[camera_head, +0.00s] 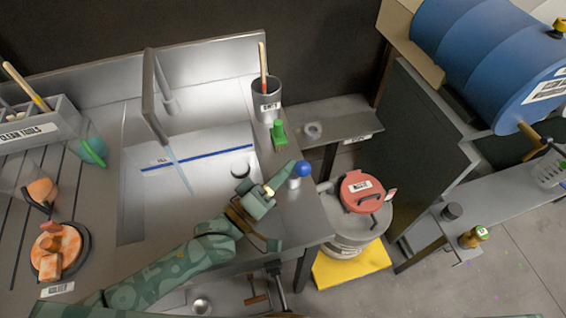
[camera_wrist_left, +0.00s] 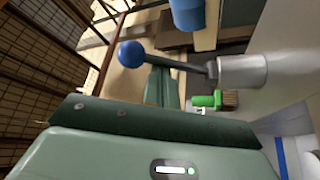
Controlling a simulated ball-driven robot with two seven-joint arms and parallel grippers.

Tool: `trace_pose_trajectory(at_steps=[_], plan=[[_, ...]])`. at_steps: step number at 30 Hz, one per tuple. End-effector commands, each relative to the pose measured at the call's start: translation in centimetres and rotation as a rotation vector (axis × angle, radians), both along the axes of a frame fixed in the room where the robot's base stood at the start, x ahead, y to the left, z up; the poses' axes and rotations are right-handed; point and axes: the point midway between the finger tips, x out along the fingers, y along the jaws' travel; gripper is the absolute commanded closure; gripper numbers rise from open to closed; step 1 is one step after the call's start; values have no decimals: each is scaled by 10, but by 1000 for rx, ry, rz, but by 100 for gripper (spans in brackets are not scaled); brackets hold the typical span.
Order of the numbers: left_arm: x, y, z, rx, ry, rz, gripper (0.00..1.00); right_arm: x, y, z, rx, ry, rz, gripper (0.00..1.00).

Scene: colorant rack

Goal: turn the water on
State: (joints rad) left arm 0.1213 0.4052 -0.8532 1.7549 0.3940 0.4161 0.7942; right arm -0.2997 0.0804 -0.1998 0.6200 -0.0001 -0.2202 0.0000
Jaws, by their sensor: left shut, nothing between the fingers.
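The blue ball knob (camera_head: 302,168) stands on the counter right of the sink. In the left wrist view the ball (camera_wrist_left: 131,53) sits on the end of a dark lever (camera_wrist_left: 180,64) from a pale metal valve body (camera_wrist_left: 242,72). My left gripper (camera_head: 283,176) is shut and empty, with its tip close beside the knob. In the wrist view its fingers (camera_wrist_left: 162,82) reach up to the lever; I cannot tell whether they touch. A tall grey spout (camera_head: 152,95) rises over the sink (camera_head: 215,150). A thin pale bluish streak (camera_head: 180,170) slants below it, perhaps water.
A green-handled brush (camera_head: 279,132) and a grey cup (camera_head: 266,98) holding a brush stand behind the knob. A red-lidded bucket (camera_head: 362,190) is to the right.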

Motion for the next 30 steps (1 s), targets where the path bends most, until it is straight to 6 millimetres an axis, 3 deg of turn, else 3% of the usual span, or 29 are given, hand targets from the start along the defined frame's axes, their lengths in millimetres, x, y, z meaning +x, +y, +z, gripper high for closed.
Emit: trace_pose_trajectory(at_steps=[12,30], plan=[[-12,-5,-8,0,3,-1,100,2,0,7,0,-4,0,57],[-14,-5,-12,1,5,-1,100,2,0,8,1,-5,0,57]])
